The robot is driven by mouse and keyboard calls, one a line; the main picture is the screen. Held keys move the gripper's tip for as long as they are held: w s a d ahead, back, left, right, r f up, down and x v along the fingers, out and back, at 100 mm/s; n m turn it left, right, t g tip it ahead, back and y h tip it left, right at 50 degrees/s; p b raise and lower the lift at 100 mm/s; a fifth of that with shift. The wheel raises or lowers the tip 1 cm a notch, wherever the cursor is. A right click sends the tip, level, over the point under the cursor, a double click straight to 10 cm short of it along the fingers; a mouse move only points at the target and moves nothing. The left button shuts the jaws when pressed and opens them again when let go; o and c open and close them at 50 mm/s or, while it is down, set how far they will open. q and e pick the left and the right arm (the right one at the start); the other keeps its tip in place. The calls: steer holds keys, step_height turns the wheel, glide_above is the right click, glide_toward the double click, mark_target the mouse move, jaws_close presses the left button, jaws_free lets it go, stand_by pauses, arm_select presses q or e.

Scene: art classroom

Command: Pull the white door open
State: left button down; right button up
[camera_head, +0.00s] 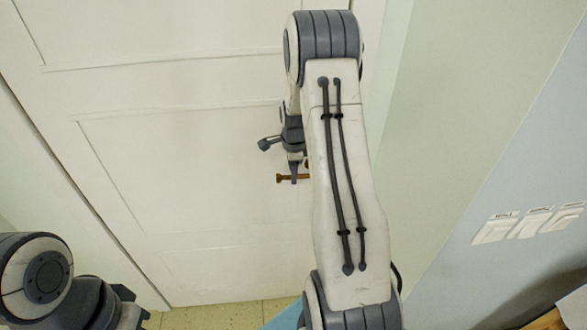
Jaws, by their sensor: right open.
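The white door (170,165) with recessed panels fills the left and middle of the head view. It looks closed in its frame. Its brown handle (282,179) sticks out near the door's right side, partly hidden by my right arm. My right gripper (294,178) is at the handle, with a dark finger overlapping it in the picture. I cannot tell whether it touches the handle. The right gripper is open, though most of it is hidden behind my forearm. My left arm shows only at the bottom left corner, and its gripper is not in view.
A pale green wall (450,120) and a blue-grey wall part (545,180) stand right of the door. White switches (532,223) are on that wall. A strip of tiled floor (215,317) shows below the door.

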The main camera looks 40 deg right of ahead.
steer(key=shift+f, duration=0.35)
jaws_close()
stand_by(1.2)
